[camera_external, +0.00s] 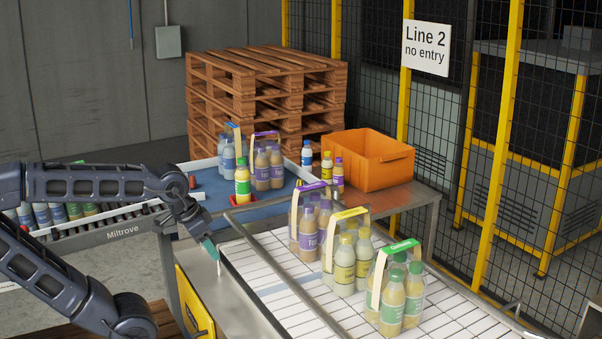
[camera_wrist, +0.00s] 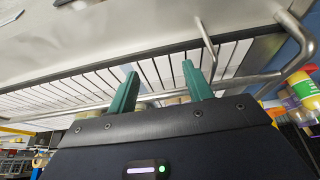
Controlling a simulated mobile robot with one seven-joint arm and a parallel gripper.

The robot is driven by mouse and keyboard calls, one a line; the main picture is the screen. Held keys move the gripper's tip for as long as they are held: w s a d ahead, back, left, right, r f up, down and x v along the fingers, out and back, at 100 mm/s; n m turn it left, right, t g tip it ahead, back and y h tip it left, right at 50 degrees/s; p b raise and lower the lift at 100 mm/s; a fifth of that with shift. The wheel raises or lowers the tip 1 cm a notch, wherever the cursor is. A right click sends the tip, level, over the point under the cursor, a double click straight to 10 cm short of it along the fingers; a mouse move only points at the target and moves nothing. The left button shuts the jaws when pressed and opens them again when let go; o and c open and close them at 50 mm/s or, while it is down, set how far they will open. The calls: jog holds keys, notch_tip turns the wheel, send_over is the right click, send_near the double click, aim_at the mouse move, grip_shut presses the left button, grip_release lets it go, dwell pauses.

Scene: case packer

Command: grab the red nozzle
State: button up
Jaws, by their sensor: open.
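A small red upright piece (camera_external: 192,181), which looks like the red nozzle, shows just beside my wrist in the external view, by the left edge of the blue surface. It is small there, its lower part is hard to make out, and I do not see it in the wrist view. My gripper (camera_external: 211,248) hangs lower and nearer the camera, beside the left edge of the white slatted conveyor. In the wrist view my gripper (camera_wrist: 158,84) has its two green fingers apart, with nothing held between them.
The white slatted conveyor (camera_external: 262,292) carries several bottle packs and has metal rails close to my gripper. A green-capped bottle (camera_external: 242,183) stands in a red holder (camera_external: 232,200) on the blue surface (camera_external: 212,191). An orange crate (camera_external: 385,170) stands behind; a mesh fence closes the right.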

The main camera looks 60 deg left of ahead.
jog(key=w+a+r+n+g, duration=0.1)
jog(key=w+a+r+n, duration=0.2)
jog(key=w+a, duration=0.45)
jog(key=w+a+r+n+g+y, duration=0.1)
jog(key=w+a+r+n, duration=0.3)
jog(key=a, duration=0.6)
jog(key=w+a+r+n+g, duration=0.1)
jog(key=w+a+r, duration=0.1)
jog(key=w+a, duration=0.65)
jog(key=n+g+h, duration=0.1)
jog(key=n+g, duration=0.1)
jog(key=n, duration=0.5)
send_over(192, 179)
notch_tip(192, 179, down, 7)
jog(key=shift+s+a, duration=0.1)
jog(key=shift+a+f, duration=0.15)
jog(key=shift+f, duration=0.1)
notch_tip(192, 179, down, 5)
jog(key=shift+r, duration=0.1)
jog(key=shift+w+f, duration=0.15)
jog(key=shift+f, duration=1.25)
jog(key=shift+w+f, duration=0.1)
jog(key=shift+f, duration=1.3)
